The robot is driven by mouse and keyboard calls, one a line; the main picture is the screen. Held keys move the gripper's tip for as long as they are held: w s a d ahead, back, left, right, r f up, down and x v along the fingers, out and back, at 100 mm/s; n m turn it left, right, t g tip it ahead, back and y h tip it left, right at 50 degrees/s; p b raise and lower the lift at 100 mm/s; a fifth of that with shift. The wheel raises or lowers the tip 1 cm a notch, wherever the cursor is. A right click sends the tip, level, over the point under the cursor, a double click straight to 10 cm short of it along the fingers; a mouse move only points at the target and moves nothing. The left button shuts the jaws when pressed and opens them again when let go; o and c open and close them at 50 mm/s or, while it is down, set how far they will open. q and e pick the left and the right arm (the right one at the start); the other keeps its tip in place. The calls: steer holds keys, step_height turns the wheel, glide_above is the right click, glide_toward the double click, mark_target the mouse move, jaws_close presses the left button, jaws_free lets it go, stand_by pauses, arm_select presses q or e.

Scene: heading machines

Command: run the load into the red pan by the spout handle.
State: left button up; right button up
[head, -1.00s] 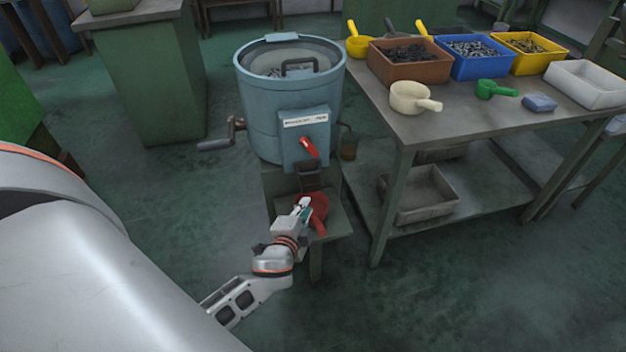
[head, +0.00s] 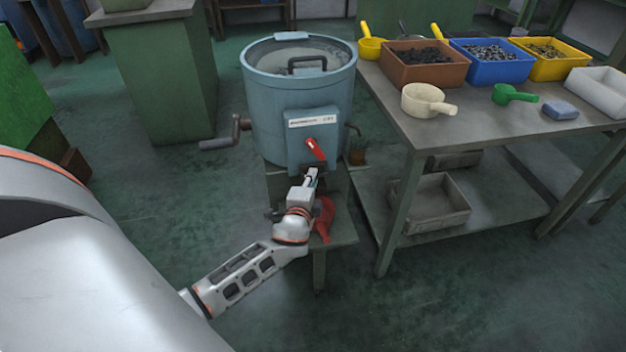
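The red spout handle (head: 316,150) is on the front of the blue-grey drum machine (head: 262,120), below a white label. The red pan (head: 324,214) sits on the small stand under the spout. My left arm and gripper hide part of the pan and most of the spout. My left gripper (head: 312,174) is just below the red handle, with its tip close to it. I cannot tell whether they touch, or whether the fingers are open or shut. My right gripper is not in view.
A crank (head: 228,138) sticks out at the drum's left. The workbench (head: 480,125) on the right holds brown, blue and yellow bins of small parts, a white tray, a cream scoop (head: 427,101), a green scoop (head: 513,94) and a blue block. Floor in front is clear.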

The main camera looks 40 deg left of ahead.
arm_select(q)
jaws_close()
steer(key=shift+d, duration=0.1)
steer(key=s+d, duration=0.2)
steer(key=shift+s+d, duration=0.2)
steer(key=shift+d, duration=0.1)
jaws_free()
